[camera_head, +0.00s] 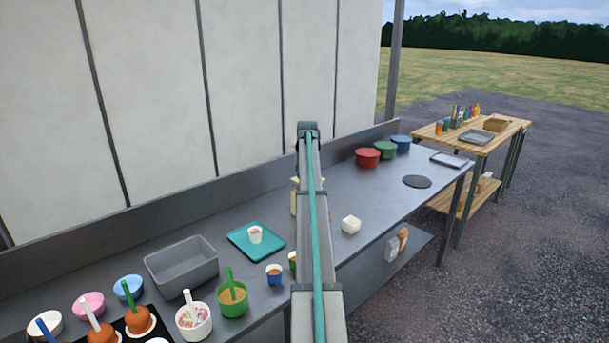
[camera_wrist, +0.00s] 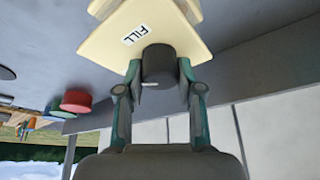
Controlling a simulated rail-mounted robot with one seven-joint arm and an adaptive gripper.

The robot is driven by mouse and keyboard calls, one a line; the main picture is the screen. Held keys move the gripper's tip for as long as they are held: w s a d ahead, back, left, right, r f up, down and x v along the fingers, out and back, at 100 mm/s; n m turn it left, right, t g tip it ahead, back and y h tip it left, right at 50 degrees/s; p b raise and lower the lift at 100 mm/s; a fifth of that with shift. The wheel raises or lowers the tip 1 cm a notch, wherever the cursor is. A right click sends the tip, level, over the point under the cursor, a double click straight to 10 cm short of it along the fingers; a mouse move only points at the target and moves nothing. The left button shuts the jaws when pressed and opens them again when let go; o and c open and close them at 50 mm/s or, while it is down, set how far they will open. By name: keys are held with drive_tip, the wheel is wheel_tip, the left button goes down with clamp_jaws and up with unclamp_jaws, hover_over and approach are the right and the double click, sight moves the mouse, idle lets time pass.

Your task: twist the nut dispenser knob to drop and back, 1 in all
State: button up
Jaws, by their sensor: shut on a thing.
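In the wrist view, the nut dispenser (camera_wrist: 178,30) is a cream body with a FILL label, shown upside down. Its dark grey knob (camera_wrist: 158,64) sticks out from the face just beside the label. My gripper (camera_wrist: 159,80) has one finger on each side of the knob and is shut on it. A pale mark shows at the knob's edge near the fingers. In the head view my arm covers most of the dispenser; only a cream sliver (camera_head: 294,203) shows left of the arm, and my gripper is hidden there.
A grey bin (camera_head: 160,275), cups and caramel apples stand nearer. Red (camera_head: 367,157), green and blue pots stand at the back.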

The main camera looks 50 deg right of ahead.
drive_tip(key=n+y, duration=0.1)
drive_tip(key=n, duration=0.2)
drive_tip(key=shift+d+n+t+b, duration=0.1)
drive_tip(key=shift+n+t+b, duration=0.25)
drive_tip(key=shift+n+t, duration=0.05)
drive_tip(key=shift+n+t+y+b, duration=0.35)
drive_tip(key=shift+n+y, duration=0.45)
drive_tip(key=shift+n, duration=0.9)
drive_tip(key=o, duration=1.2)
drive_tip(key=shift+c, duration=0.2)
drive_tip(key=v, duration=1.2)
drive_tip(key=shift+w, duration=0.15)
